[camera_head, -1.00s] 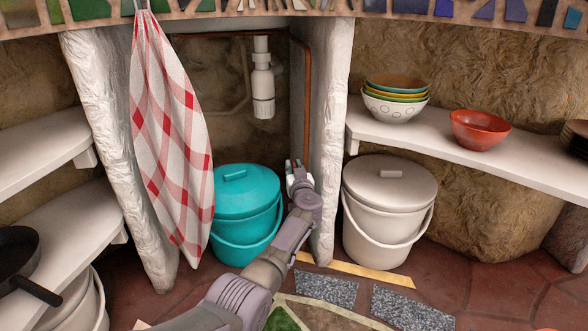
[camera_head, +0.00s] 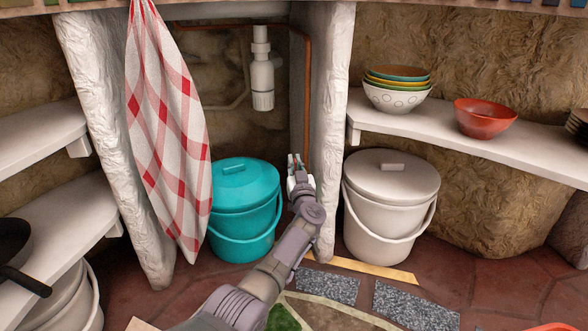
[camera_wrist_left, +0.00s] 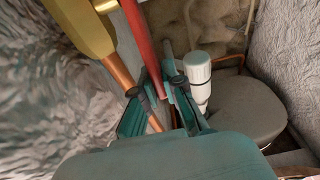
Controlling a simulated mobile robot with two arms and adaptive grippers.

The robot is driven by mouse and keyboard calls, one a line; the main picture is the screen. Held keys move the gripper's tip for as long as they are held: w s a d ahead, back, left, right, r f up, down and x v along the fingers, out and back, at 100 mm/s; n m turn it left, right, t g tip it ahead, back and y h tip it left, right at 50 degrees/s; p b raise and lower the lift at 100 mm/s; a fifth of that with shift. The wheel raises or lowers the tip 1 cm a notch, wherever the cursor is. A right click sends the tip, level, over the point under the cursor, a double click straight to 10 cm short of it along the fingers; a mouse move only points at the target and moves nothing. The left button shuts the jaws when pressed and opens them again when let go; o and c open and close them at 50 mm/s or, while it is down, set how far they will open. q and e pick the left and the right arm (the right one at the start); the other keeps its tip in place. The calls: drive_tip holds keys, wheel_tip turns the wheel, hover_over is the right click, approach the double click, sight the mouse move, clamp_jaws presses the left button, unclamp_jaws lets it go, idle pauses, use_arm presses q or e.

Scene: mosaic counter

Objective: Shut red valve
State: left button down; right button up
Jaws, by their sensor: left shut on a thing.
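The red valve handle (camera_wrist_left: 143,45) is a long flat lever in the left wrist view. It runs down from the top edge to between the fingers. It joins near a brass valve body (camera_wrist_left: 82,25) with a copper pipe (camera_wrist_left: 122,75) below it. My left gripper (camera_wrist_left: 166,98) is shut on the lever's end. In the head view my left gripper (camera_head: 295,166) is beside the inner face of the white pillar, with a small spot of red at its tips. The rest of the valve is hidden there. My right gripper is in neither view.
A teal lidded bucket (camera_head: 246,190) stands left of my left arm. A white pillar (camera_head: 333,100) and a white lidded bucket (camera_head: 390,195) stand to the right. A checked towel (camera_head: 170,130) hangs at the left. A white drain trap (camera_head: 262,80) hangs above.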

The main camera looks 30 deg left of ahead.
sight(296, 165)
use_arm(q)
drive_tip(key=shift+s+d+f+t+y+b, duration=0.4)
drive_tip(key=shift+s+t+y+b, duration=0.2)
drive_tip(key=shift+t+b, duration=0.3)
drive_tip(key=shift+s+d+f+t+y+b, duration=0.25)
drive_tip(key=shift+s+d+t+y+b, duration=0.2)
drive_tip(key=shift+t+y+b, duration=0.35)
drive_tip(key=c, duration=1.5)
unclamp_jaws()
drive_tip(key=v, duration=0.7)
drive_tip(key=shift+s+d+f, duration=0.1)
drive_tip(key=shift+s+f, duration=0.1)
